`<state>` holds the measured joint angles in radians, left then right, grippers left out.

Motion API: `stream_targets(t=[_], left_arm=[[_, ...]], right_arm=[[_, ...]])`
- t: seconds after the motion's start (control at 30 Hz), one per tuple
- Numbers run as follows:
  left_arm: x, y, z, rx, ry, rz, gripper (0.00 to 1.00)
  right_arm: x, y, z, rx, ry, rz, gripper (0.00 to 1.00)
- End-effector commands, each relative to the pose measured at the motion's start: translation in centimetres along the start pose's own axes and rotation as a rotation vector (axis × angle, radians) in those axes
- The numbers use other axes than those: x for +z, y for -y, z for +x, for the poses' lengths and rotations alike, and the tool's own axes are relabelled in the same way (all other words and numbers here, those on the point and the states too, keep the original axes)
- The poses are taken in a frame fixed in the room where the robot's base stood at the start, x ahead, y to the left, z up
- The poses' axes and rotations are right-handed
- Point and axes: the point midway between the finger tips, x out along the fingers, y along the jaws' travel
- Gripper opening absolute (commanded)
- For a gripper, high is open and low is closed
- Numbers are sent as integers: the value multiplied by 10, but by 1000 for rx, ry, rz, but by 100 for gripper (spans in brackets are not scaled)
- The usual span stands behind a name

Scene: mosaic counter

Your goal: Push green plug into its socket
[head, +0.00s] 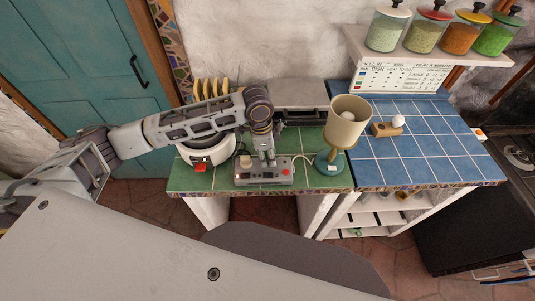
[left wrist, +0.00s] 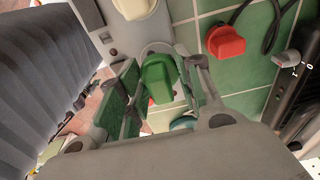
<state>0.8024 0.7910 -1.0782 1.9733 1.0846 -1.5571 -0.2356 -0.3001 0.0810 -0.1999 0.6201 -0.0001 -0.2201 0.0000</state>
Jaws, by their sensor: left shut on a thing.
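The green plug (left wrist: 158,80) is between the fingers of my left gripper (left wrist: 163,85), which is shut on it. In the head view my left gripper (head: 267,160) points down over the grey power strip (head: 250,179) on the green tiles, and hides the plug. In the left wrist view a round pale socket rim shows just behind the plug; I cannot tell how deep the plug sits. A white plug (head: 246,161) stands in the strip's left part and also shows in the left wrist view (left wrist: 135,6). My right gripper is not in view.
A red plug (head: 200,167) lies on the tiles left of the strip. A lamp (head: 348,122) with a teal base stands close to the strip's right. A white round appliance (head: 205,150) is behind left. The blue-tiled counter (head: 420,165) at right is mostly clear.

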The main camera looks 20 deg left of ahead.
Motion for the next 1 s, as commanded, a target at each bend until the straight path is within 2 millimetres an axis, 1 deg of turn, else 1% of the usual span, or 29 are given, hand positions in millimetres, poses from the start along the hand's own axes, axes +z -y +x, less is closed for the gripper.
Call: stream_targets(t=[0.6,1.0], left_arm=[[0,0,0,0,1,0,14],[0,0,0,0,0,0,14]], right_arm=[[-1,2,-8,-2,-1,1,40],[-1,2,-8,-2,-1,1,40]])
